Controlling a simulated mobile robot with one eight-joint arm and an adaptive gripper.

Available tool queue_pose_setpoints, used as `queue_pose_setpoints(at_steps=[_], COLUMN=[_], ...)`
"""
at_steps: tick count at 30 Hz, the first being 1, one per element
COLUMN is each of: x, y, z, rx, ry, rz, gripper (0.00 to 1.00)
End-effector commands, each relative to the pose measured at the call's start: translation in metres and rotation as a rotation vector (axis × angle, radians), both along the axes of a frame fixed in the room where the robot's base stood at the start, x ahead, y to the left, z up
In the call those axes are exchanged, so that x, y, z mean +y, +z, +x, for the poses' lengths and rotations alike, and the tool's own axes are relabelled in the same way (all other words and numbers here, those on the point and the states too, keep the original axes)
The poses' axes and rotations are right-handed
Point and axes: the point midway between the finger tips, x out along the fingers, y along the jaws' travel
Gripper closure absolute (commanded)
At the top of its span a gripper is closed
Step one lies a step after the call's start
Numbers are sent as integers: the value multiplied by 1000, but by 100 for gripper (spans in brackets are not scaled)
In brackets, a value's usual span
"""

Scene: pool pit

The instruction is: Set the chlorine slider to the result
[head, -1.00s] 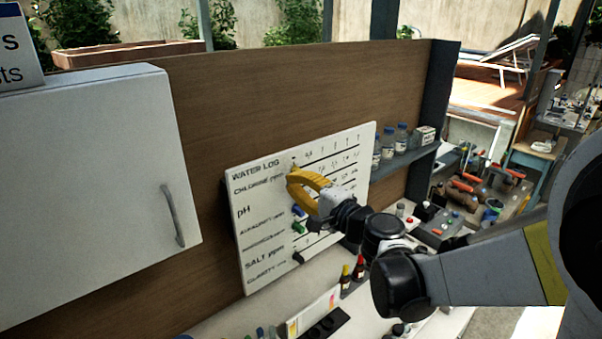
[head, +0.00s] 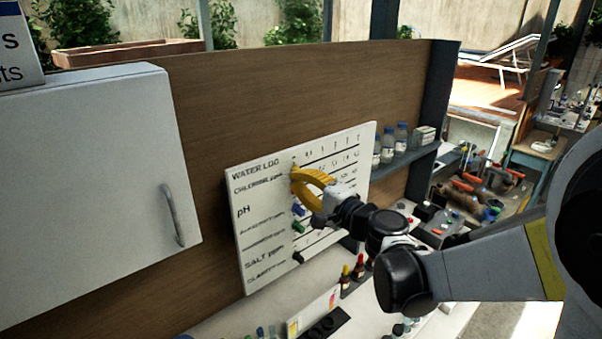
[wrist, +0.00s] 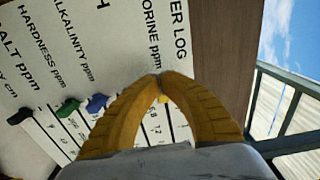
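The white water log board (head: 262,215) leans on the wooden back panel, with printed rows including chlorine, pH and salt. It also fills the left of the wrist view (wrist: 120,45). My gripper (head: 292,176) is at the left end of the upper rows. In the wrist view its yellow fingertips (wrist: 159,76) meet just below the chlorine label. A small yellow knob (wrist: 163,99), seemingly the chlorine slider, shows between the fingers just below the tips. I cannot tell whether the fingers grip it. The fingers hide part of the upper rows.
Blue (wrist: 97,103), green (wrist: 68,107) and black (wrist: 20,115) sliders sit on other rows. A grey-handled cabinet (head: 95,190) stands left. A shelf with bottles (head: 401,138) is right of the board. Small red-capped bottles (head: 358,268) stand on the counter below.

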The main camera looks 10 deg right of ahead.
Motion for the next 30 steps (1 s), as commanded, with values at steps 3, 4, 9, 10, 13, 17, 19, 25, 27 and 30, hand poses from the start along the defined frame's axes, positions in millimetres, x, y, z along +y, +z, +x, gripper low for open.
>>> queue_pose_setpoints(at_steps=[3,4,9,10,13,17,19,25,27,30], x=[-7,-8,-17,-18,-24,-30,-33,-43,-46,-52], y=[0,-1,-1,-1,0,-1,-1,0,0,0], z=[4,5,11,12,16,20,22,29,31,35], rx=[0,0,0,0,0,0,0,0,0,0], ry=[-2,-2,-1,-1,-2,-1,-2,-1,-1,-2], rz=[0,0,0,0,0,0,0,0,0,0], gripper=[100,100,100,100,100,100,100,100,100,100])
